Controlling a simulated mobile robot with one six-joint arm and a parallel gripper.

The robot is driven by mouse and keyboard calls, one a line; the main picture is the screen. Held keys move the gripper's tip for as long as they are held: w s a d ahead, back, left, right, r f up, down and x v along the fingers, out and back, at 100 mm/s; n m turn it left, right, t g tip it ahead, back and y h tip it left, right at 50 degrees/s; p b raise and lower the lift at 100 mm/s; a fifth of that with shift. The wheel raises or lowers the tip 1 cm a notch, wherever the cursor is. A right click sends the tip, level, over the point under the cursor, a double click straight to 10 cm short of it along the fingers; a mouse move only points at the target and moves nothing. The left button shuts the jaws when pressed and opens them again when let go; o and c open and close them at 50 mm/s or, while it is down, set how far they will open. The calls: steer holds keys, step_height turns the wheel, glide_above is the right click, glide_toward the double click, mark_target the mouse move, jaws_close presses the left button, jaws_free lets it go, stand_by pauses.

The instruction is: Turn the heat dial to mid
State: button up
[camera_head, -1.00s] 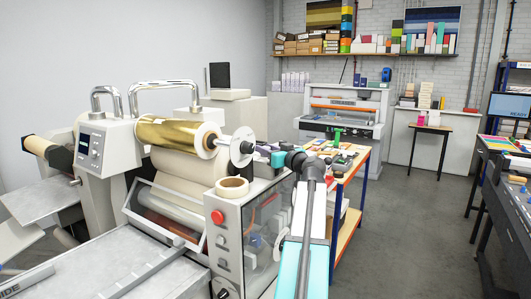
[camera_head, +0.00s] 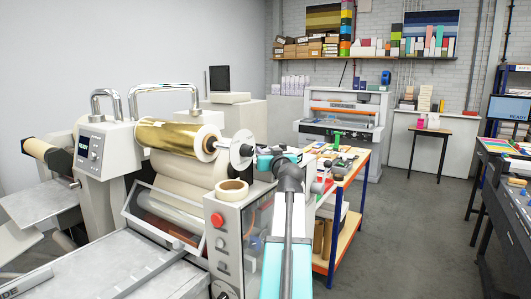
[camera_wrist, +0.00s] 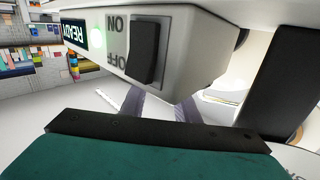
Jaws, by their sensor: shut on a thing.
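A pale grey control box (camera_wrist: 192,48) fills the top of the wrist view, upside down. It bears a black rocker switch (camera_wrist: 147,50) marked ON and OFF, and a display (camera_wrist: 75,35) reading READY. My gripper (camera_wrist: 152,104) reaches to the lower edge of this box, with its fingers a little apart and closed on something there. The fingertips are hidden behind the box edge. The heat dial is not visible; it seems to be what the fingers hold. Its setting cannot be read. In the head view my teal gripper body (camera_head: 268,159) is just right of the gold foil roll.
The laminating machine (camera_head: 226,220) stands close to my arm, with a gold foil roll (camera_head: 170,134), a tape roll (camera_head: 232,189) and a red button (camera_head: 217,220). A wooden workbench (camera_head: 350,190) stands behind the arm. The floor (camera_head: 405,230) to the right is clear.

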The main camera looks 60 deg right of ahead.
steer(key=o, duration=1)
steer(key=shift+o, duration=0.2)
steer(key=b+v, duration=0.4)
steer(key=v, duration=1)
steer(key=shift+d+f, duration=0.1)
